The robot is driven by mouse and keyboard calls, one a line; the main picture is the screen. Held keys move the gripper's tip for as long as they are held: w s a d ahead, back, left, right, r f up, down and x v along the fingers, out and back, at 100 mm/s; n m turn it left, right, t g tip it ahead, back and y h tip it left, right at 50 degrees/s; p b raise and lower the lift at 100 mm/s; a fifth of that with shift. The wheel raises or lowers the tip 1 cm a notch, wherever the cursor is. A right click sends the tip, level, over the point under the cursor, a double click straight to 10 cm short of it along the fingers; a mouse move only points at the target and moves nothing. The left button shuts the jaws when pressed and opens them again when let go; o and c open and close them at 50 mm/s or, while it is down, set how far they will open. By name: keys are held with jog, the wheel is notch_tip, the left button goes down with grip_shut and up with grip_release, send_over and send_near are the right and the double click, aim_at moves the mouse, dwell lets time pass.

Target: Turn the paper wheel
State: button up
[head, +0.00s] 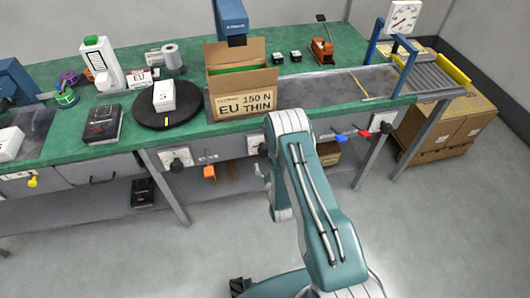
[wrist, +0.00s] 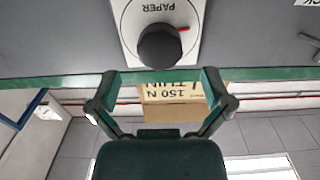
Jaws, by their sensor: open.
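The paper wheel is a round black knob (wrist: 165,46) on a white plate (wrist: 128,18) marked PAPER, upside down in the wrist view. A short red mark shows at the knob's upper right edge. My gripper (wrist: 160,84) is open and empty, its two fingers apart below the knob in the picture and not touching it. In the head view a white plate (head: 252,140) on the bench front, below the carton, seems to be this one; my arm hides part of it. My gripper (head: 259,172) is small there, at the left of my arm.
An open carton (head: 242,95) marked EU THIN stands on the green bench (head: 140,60) above. Another white plate with a knob (head: 176,158) is further left on the bench front. Blue and red handles (head: 364,133) are to the right. The floor in front is clear.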

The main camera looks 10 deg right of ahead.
aim_at(265, 155)
jog(key=w, duration=0.5)
jog(key=shift+w, duration=0.35)
jog(key=c, duration=1)
